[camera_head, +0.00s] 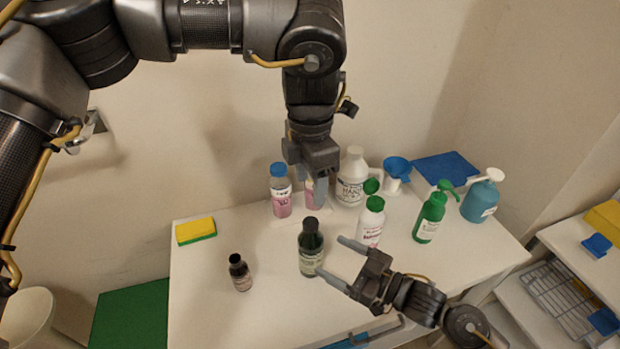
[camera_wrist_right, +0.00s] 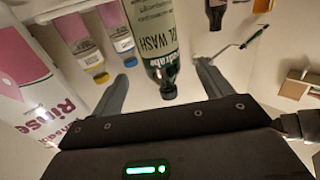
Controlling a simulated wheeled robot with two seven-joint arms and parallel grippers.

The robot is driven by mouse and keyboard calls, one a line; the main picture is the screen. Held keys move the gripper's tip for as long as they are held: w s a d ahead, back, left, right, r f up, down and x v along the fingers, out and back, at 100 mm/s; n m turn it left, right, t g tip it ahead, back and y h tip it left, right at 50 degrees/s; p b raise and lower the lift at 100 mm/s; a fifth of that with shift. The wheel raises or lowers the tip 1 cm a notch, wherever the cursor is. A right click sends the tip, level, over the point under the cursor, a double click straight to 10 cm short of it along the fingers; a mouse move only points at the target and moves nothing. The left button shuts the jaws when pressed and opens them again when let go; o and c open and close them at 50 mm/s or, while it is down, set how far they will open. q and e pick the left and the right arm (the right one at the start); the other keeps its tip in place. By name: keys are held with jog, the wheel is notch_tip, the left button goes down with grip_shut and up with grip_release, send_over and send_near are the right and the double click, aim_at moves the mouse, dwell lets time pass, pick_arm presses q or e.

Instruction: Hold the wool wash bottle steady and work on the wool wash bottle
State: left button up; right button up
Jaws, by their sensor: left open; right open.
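The wool wash bottle (camera_head: 311,250) is dark green with a black cap and a pale label. It stands upright near the front of the white table. In the right wrist view the bottle (camera_wrist_right: 154,38) appears cap-down, its label partly reading "WASH". My right gripper (camera_head: 335,258) is open, its fingers pointing at the bottle from the right. In its wrist view the open fingers (camera_wrist_right: 162,74) lie on either side of the cap and neck, with gaps visible. My left gripper (camera_head: 316,190) is open, pointing down at the back of the table, in front of a pink bottle it partly hides.
A pink bottle with a blue cap (camera_head: 280,192), a white jug (camera_head: 351,180) and a white bottle with a green cap (camera_head: 369,225) stand behind. A small brown bottle (camera_head: 240,272) is at left. A sponge (camera_head: 196,230) lies at the back left. The table's front left is clear.

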jog(key=v, duration=0.3)
jog(key=shift+s+d, duration=0.1)
jog(key=shift+d, duration=0.05)
jog(key=shift+r, duration=0.1)
